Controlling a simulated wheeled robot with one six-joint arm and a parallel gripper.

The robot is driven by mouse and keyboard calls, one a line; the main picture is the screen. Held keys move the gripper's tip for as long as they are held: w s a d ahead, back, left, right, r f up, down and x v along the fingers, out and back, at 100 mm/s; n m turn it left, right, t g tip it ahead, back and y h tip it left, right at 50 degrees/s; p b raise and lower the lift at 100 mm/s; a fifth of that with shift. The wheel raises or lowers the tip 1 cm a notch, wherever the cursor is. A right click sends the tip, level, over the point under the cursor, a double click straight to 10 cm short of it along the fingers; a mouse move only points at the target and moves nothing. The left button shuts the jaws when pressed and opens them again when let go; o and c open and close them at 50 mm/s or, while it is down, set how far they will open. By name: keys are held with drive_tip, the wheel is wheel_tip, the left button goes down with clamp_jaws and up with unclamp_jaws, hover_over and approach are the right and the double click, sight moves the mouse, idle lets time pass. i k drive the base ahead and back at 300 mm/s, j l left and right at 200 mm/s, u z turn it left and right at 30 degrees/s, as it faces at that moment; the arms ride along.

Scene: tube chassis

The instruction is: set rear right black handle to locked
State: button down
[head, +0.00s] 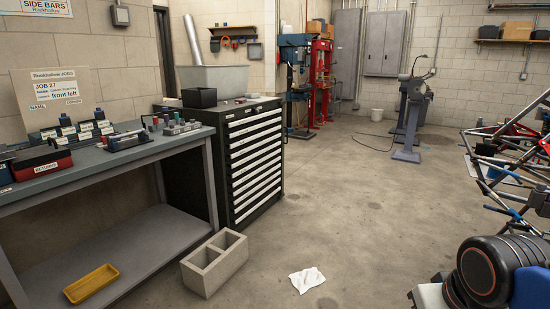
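A tube chassis (505,160) of dark metal tubes with blue and red parts stands at the right edge, cut off by the frame. I cannot make out a black handle on it, nor whether one is locked. Its rear right part cannot be told from this view. My gripper is not in view.
Black tyres with orange rings (485,270) are at the lower right. A workbench (100,160) with labelled holders stands left, beside a black drawer cabinet (255,160). A concrete block (214,264) and white cloth (307,280) lie on the floor. The middle floor is mostly clear.

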sight(526, 228)
drive_tip(key=z, duration=1.3)
